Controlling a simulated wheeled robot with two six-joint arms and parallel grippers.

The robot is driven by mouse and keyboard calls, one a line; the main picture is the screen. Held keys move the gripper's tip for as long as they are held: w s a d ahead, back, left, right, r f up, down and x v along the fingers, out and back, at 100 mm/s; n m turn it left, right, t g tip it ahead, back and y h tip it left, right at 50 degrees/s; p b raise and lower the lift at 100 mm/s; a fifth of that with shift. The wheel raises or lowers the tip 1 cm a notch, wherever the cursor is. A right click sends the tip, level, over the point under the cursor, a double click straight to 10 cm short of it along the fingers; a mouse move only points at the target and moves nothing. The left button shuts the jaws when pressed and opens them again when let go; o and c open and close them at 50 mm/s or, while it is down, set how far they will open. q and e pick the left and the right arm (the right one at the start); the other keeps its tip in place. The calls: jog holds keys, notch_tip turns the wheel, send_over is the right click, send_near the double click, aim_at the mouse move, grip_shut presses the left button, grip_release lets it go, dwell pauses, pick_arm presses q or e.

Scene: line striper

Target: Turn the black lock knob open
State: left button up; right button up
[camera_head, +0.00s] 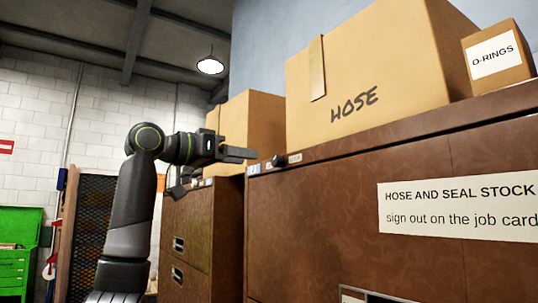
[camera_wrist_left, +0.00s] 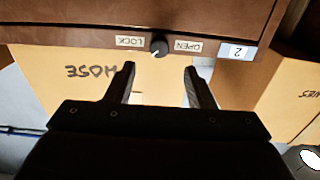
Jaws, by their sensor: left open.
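The black lock knob (camera_head: 278,161) sits on the top rail of the front brown cabinet (camera_head: 330,215). In the left wrist view, which is upside down, the knob (camera_wrist_left: 159,47) lies between a LOCK label (camera_wrist_left: 130,41) and an OPEN label (camera_wrist_left: 188,46). A small pale mark shows on the knob, but I cannot tell exactly which way it points. My left gripper (camera_head: 252,153) reaches in from the left. In the wrist view its two fingers (camera_wrist_left: 158,70) are apart and empty, with the knob just beyond and between the tips. My right gripper is not in view.
A HOSE carton (camera_head: 375,75) stands on the cabinet directly above the knob, with a small O-RINGS box (camera_head: 497,58) to its right. Another carton (camera_head: 250,125) stands on a second cabinet (camera_head: 190,225) behind. A blue tag marked 2 (camera_wrist_left: 236,51) sits beside the OPEN label.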

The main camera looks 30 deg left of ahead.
aim_at(274, 160)
pick_arm(q)
jog(key=p+x, duration=0.2)
jog(key=x, duration=0.5)
jog(key=shift+d+r, duration=0.1)
jog(key=shift+w+d, duration=0.1)
jog(key=shift+w, duration=0.25)
jog(key=shift+c, duration=0.2)
jog(key=c, duration=0.9)
